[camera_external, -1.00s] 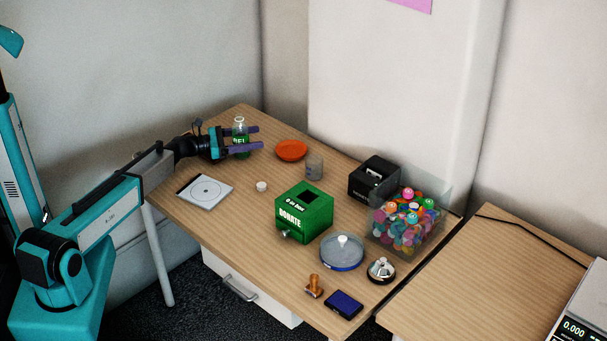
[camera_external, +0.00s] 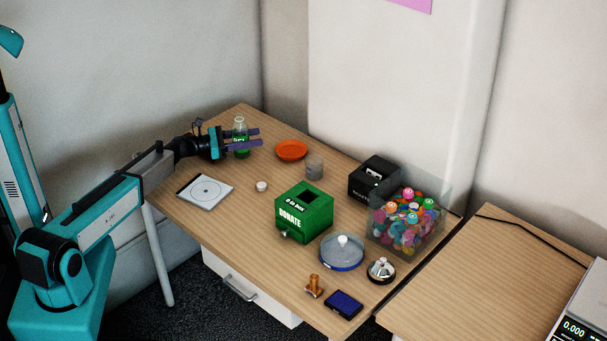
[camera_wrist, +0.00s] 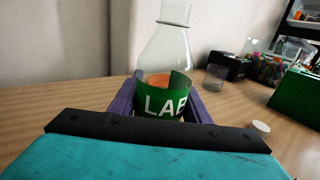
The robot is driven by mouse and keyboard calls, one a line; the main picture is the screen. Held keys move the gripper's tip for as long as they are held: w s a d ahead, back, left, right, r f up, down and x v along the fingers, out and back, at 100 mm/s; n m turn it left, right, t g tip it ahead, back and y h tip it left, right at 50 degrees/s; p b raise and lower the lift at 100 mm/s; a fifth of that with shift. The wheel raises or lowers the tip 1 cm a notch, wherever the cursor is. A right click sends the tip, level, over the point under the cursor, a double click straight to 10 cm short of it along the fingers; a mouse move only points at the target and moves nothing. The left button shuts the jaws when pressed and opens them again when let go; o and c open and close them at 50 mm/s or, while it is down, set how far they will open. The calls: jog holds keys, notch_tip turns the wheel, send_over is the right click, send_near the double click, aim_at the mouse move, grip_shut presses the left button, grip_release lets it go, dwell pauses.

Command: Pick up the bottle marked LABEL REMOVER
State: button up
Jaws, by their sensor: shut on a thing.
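The bottle (camera_external: 240,131) is clear with a narrow neck and a green band, and stands upright at the far left of the wooden table. In the wrist view the bottle (camera_wrist: 168,62) shows the letters "LAB" on its green band; the rest of the text is out of sight. My gripper (camera_external: 250,138) is shut on the bottle, with its purple fingers on either side of the green band. In the wrist view my gripper (camera_wrist: 162,108) shows the fingers flanking the bottle. I cannot tell whether the bottle's base touches the table.
An orange dish (camera_external: 291,150) and a clear glass (camera_external: 314,167) stand right of the bottle. A small white cap (camera_external: 261,187), a flat white scale-like plate (camera_external: 205,192) and a green donation box (camera_external: 304,214) are nearer. A black printer (camera_external: 374,178) and a clear bin (camera_external: 407,232) stand further right.

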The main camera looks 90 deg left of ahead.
jog(key=shift+r, duration=0.35)
jog(key=s+d+r+b, duration=0.1)
jog(key=s+d+r, duration=0.3)
jog(key=s+d, duration=0.5)
jog(key=shift+s+d+r, duration=0.15)
jog(key=shift+s+d, duration=0.2)
jog(key=shift+d, duration=1.4)
dwell(0.4)
jog(key=shift+s, duration=0.1)
dwell(0.9)
